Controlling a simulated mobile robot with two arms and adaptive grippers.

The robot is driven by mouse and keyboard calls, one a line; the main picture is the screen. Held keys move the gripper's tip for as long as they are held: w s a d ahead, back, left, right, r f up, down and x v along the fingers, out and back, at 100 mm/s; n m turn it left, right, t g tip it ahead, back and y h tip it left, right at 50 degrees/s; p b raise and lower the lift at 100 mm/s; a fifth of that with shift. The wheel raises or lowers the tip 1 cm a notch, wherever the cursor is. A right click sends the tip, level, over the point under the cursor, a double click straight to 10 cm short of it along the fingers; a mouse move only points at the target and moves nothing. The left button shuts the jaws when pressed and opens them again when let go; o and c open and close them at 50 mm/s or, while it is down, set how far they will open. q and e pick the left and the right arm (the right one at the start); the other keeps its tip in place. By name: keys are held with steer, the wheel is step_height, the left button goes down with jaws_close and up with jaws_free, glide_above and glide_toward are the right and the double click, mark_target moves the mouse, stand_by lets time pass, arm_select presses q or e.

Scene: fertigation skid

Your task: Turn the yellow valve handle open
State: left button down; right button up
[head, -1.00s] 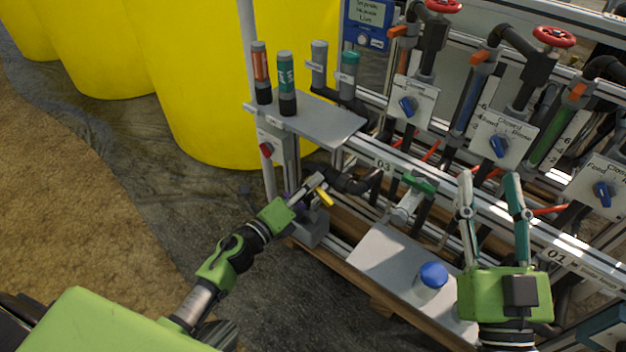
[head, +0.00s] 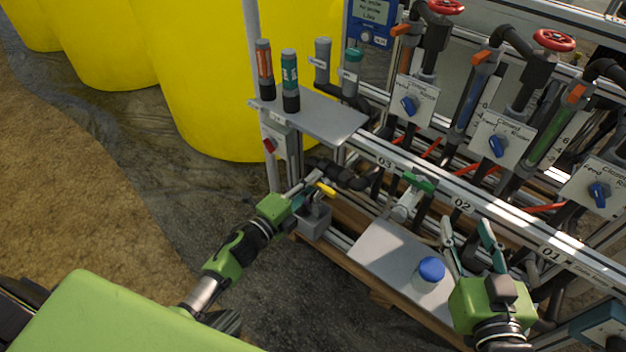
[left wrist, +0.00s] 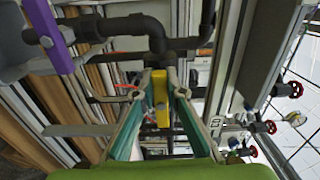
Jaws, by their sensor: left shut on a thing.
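The yellow valve handle (head: 327,190) sits on dark pipework low at the left end of the skid. In the left wrist view the yellow handle (left wrist: 160,92) stands between the two fingers. My left gripper (head: 315,182) is shut on it. The fingers also show in the left wrist view (left wrist: 158,96), with the tips on either side of the handle. My right gripper (head: 466,224) is open and empty, beside the blue-capped bottle and in front of the rail. The valve body is partly hidden by my left gripper.
A purple handle (left wrist: 50,28) is close by at the upper left of the left wrist view. A green-handled valve (head: 418,182) is to the right. A blue-capped bottle (head: 431,270) stands on the lower grey plate (head: 385,252). Orange and green cylinders stand on the upper shelf (head: 325,122).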

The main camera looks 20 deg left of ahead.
arm_select(q)
steer(key=shift+f, duration=0.1)
steer(key=c, duration=2)
jaws_free()
steer(key=shift+a, duration=0.1)
steer(key=shift+c, duration=0.2)
steer(key=v, duration=1.2)
